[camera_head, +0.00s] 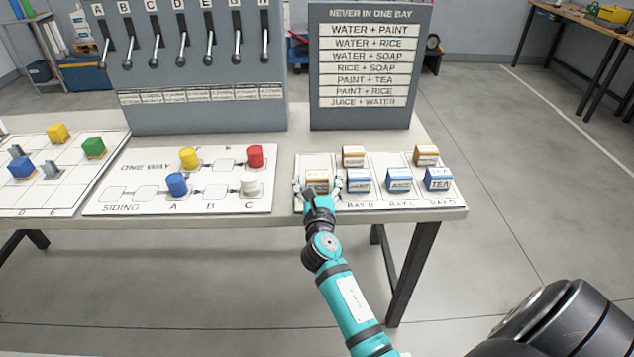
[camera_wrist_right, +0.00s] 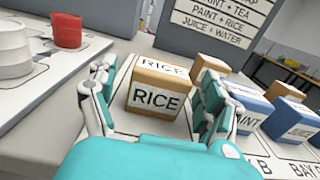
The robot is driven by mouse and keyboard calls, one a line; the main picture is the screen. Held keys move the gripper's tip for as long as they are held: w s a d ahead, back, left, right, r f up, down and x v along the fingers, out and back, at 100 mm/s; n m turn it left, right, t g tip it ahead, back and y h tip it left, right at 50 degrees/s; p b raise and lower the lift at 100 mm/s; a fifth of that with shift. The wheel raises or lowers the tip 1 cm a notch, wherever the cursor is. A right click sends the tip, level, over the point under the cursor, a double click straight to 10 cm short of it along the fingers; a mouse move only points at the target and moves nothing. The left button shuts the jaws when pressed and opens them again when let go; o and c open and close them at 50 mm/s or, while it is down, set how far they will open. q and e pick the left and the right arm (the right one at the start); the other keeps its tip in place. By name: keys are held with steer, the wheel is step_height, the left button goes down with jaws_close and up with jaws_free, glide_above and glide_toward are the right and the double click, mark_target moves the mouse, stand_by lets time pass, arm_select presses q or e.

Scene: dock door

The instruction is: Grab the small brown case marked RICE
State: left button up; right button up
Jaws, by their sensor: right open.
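The small brown case marked RICE (camera_wrist_right: 157,92) sits on the bay board, with white labels on its top and front. It also shows in the head view (camera_head: 317,181) at the board's left bay, partly hidden by my gripper. My right gripper (camera_head: 317,190) is open, with one finger on each side of the case; in the right wrist view the fingers (camera_wrist_right: 155,105) stand left and right of it. I cannot tell whether they touch it. My left gripper is not in view.
Close to the right are a blue PAINT case (camera_head: 359,181), a blue JUICE case (camera_head: 399,181) and a blue TEA case (camera_head: 438,179). Two brown cases (camera_head: 353,155) (camera_head: 426,155) stand behind. A grey rule panel (camera_head: 370,117) rises at the back. The siding board (camera_head: 225,178) lies left.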

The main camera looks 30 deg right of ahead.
steer(key=shift+x, duration=0.8)
steer(key=shift+s, duration=0.1)
steer(key=c, duration=1.3)
steer(key=shift+r, duration=0.1)
